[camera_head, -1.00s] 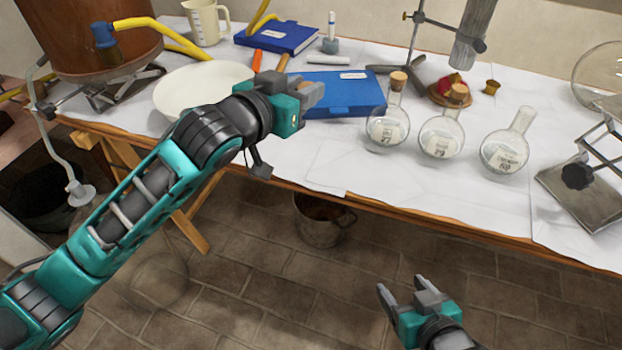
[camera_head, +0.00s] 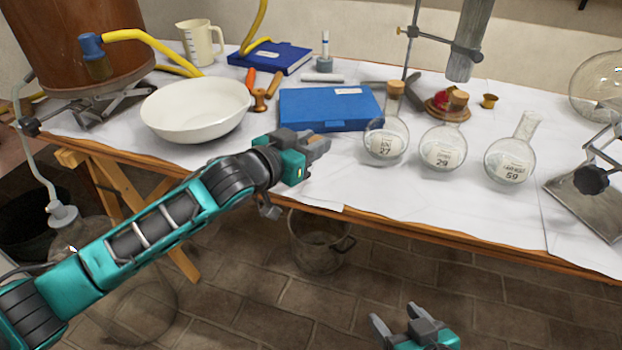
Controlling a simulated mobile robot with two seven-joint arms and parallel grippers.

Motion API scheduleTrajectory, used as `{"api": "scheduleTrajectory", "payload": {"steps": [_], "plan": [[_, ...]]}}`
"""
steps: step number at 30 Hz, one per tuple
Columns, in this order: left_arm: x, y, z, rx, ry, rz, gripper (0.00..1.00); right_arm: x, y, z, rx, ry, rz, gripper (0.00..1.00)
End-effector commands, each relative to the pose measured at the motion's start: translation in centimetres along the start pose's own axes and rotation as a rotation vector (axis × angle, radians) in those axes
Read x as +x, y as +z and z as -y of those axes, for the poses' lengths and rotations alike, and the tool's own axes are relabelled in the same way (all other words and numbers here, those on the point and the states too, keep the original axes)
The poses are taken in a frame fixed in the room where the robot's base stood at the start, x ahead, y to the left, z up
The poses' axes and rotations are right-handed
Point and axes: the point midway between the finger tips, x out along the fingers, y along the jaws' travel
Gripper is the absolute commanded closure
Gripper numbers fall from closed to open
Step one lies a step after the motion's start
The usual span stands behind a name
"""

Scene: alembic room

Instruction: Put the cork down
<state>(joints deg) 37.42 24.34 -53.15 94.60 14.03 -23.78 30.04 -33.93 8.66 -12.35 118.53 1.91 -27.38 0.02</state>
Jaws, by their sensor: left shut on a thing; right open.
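My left gripper (camera_head: 318,147) is shut, just in front of the blue box, over the table's front part. A small brownish bit shows between its fingers, which I take to be the cork; most of it is hidden by the fingers. Two round flasks, number 27 (camera_head: 385,146) and number 29 (camera_head: 442,152), have corks in their necks. The round flask number 59 (camera_head: 509,164) has an open neck without a cork. My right gripper (camera_head: 400,325) is open and empty, low in front of the table.
A white bowl (camera_head: 196,110) stands left of the blue box (camera_head: 330,108). A small brown cup-like piece (camera_head: 489,101) and a dish with red stuff (camera_head: 437,106) lie behind the flasks. A metal stand (camera_head: 590,200) is at the right. White table surface is bare before the flasks.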

Motion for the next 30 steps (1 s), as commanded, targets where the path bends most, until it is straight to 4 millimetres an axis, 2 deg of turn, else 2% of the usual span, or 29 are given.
{"api": "scheduleTrajectory", "payload": {"steps": [1,3,10,17,29,30], "plan": [[0.3,1.4,0.0,-0.002,0.000,0.003,1.00,0.3,0.5,0.0,0.000,0.000,0.000,0.31],[0.4,2.2,0.0,0.000,0.000,0.001,1.00,0.4,0.6,0.0,0.000,0.000,0.000,0.31],[0.8,3.8,0.0,-0.001,-0.001,0.001,1.00,0.7,0.9,-0.1,0.000,0.000,0.000,0.31],[1.4,7.0,0.0,-0.001,0.000,0.001,1.00,1.3,1.9,-0.1,0.000,0.000,0.000,0.31],[1.5,7.5,0.0,-0.001,0.000,0.000,1.00,1.3,1.9,-0.1,0.000,0.000,-0.001,0.31],[1.5,7.4,0.0,-0.001,0.000,-0.001,0.65,1.2,1.9,-0.1,0.000,0.000,-0.001,0.31]]}}
